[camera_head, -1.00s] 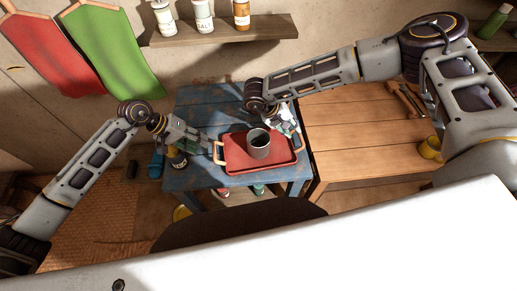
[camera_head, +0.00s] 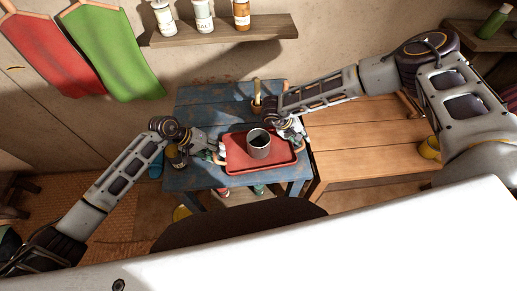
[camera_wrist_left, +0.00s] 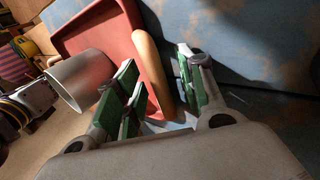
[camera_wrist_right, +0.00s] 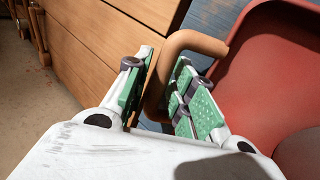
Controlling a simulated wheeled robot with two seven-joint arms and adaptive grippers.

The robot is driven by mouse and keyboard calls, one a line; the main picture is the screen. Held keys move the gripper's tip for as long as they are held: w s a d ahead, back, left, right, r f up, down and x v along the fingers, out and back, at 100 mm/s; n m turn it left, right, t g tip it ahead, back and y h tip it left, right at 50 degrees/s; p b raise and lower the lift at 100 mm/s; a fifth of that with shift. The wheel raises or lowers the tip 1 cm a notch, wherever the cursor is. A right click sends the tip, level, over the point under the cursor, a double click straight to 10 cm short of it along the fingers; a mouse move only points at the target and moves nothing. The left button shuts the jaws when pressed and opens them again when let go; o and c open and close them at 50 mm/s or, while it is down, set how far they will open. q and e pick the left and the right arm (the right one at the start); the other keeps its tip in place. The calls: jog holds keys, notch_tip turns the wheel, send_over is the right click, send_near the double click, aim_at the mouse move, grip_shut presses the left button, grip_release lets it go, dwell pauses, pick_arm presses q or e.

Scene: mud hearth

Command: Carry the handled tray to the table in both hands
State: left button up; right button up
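The red tray (camera_head: 240,162) with wooden handles lies flat on the blue table. A grey metal mug (camera_head: 258,149) with dark contents stands upright on it. My left gripper (camera_head: 212,150) is at the tray's left handle. In the left wrist view its green-padded fingers (camera_wrist_left: 160,88) are apart, with the handle (camera_wrist_left: 150,62) between them. My right gripper (camera_head: 294,132) is at the right handle. In the right wrist view its fingers (camera_wrist_right: 160,98) stand on either side of that handle (camera_wrist_right: 180,48), with a gap visible.
The worn blue table (camera_head: 195,112) adjoins a plank-topped wooden table (camera_head: 365,140) on the right. A yellow mug (camera_head: 430,148) stands near its right edge. A wall shelf (camera_head: 225,32) holds jars. A dark rounded seat (camera_head: 240,228) is in front of the blue table.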

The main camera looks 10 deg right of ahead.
pick_arm(q)
jog(key=c, duration=0.5)
pick_arm(e)
jog(key=c, duration=0.5)
pick_arm(q)
grip_shut()
pick_arm(e)
grip_shut()
pick_arm(q)
jog(key=shift+r, duration=0.25)
pick_arm(e)
jog(key=shift+r, duration=0.2)
